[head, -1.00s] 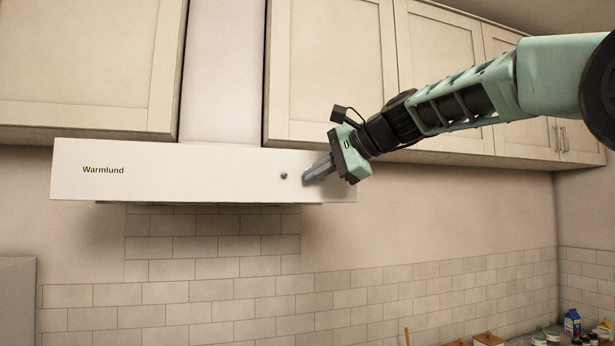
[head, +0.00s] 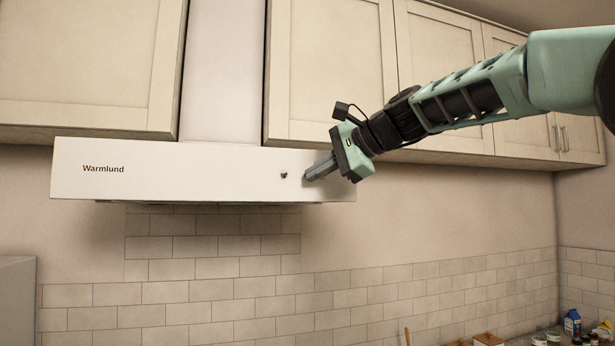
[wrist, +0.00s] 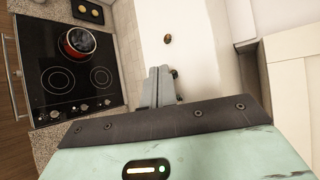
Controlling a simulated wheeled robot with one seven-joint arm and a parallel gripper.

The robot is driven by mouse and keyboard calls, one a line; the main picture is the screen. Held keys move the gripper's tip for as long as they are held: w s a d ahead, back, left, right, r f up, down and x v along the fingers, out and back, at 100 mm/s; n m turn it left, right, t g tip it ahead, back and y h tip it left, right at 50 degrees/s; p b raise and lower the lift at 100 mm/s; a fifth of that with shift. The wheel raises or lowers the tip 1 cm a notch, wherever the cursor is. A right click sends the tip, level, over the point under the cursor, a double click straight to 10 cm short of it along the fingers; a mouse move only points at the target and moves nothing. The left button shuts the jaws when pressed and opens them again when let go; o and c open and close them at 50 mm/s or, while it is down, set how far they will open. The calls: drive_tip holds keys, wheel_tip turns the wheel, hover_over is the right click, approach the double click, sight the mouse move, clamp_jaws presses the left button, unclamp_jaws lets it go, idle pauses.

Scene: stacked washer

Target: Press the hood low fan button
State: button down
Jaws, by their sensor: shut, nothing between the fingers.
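The white range hood (head: 200,172) with the name "Warmlund" hangs on the wall in the head view. One small dark button (head: 284,175) shows on its front, just left of my fingertips. In the wrist view that front carries two small buttons: one (wrist: 167,39) apart from my fingers, and another (wrist: 174,73) right beside the fingertips. I see no label telling which is the low fan button. My gripper (head: 306,178) is shut and empty, pointing at the right part of the hood front; it also shows in the wrist view (wrist: 160,72). Whether the tips touch the panel or button, I cannot tell.
Cabinets (head: 330,70) sit above and beside the hood, close to my arm. Below is a tiled wall. The wrist view shows a black cooktop (wrist: 70,65) with a red pot (wrist: 78,42) on it.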

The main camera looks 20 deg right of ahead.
drive_tip(key=s+b, duration=0.2)
drive_tip(key=s, duration=0.4)
idle(0.3)
idle(0.3)
drive_tip(key=s+a+f+n+g+h+b, duration=0.1)
drive_tip(key=s+a+f+n+g+b, duration=0.2)
drive_tip(key=f, duration=0.7)
drive_tip(key=s+a+f+n+g+h, duration=0.1)
drive_tip(key=s+a+f+n, duration=0.25)
drive_tip(key=f, duration=0.65)
drive_tip(key=s+a+f+n+g+b, duration=0.2)
drive_tip(key=s+a+f, duration=0.15)
drive_tip(key=f, duration=0.55)
drive_tip(key=s+d+f+n+g+h+b, duration=0.1)
drive_tip(key=s+f+n+g+h+b, duration=0.1)
drive_tip(key=s+f+n, duration=0.4)
drive_tip(key=s+d+f+n+g+h+b, duration=0.1)
drive_tip(key=s+f+n, duration=0.6)
drive_tip(key=s+f, duration=0.7)
wheel_tip(320, 180, down, 6)
drive_tip(key=g+h+b, duration=0.1)
drive_tip(key=h, duration=0.1)
drive_tip(key=shift+s+d+h+b, duration=0.2)
drive_tip(key=shift+d+h+b, duration=0.15)
drive_tip(key=shift+h+b, duration=0.05)
drive_tip(key=shift+r, duration=0.1)
